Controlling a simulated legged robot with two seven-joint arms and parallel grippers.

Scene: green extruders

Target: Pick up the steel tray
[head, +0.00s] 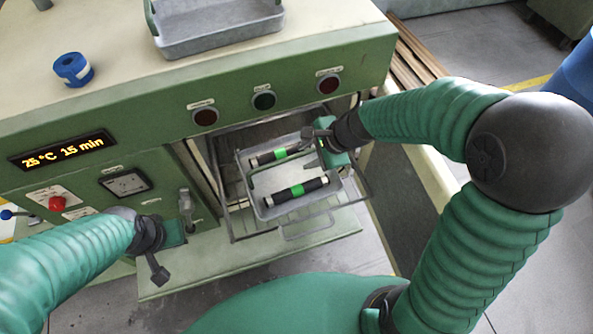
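A grey steel tray (257,209) sits in the open front of the green machine. It holds two black cylinders with green bands, the front one (296,192) and the rear one (279,155). My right gripper (318,142) is at the tray's right rear corner, one dark finger over the tray. The hand hides part of the rim, and I cannot tell whether it touches or grips it. My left gripper (162,254) is in front of the machine, left of the tray and apart from it. Its finger gap does not show clearly.
A second grey tray (214,42) stands on the machine's top, with a blue roll (73,69) to its left. A wire rack (305,230) surrounds the lower tray, above a green lowered door (250,262). Buttons and a display line the machine's front.

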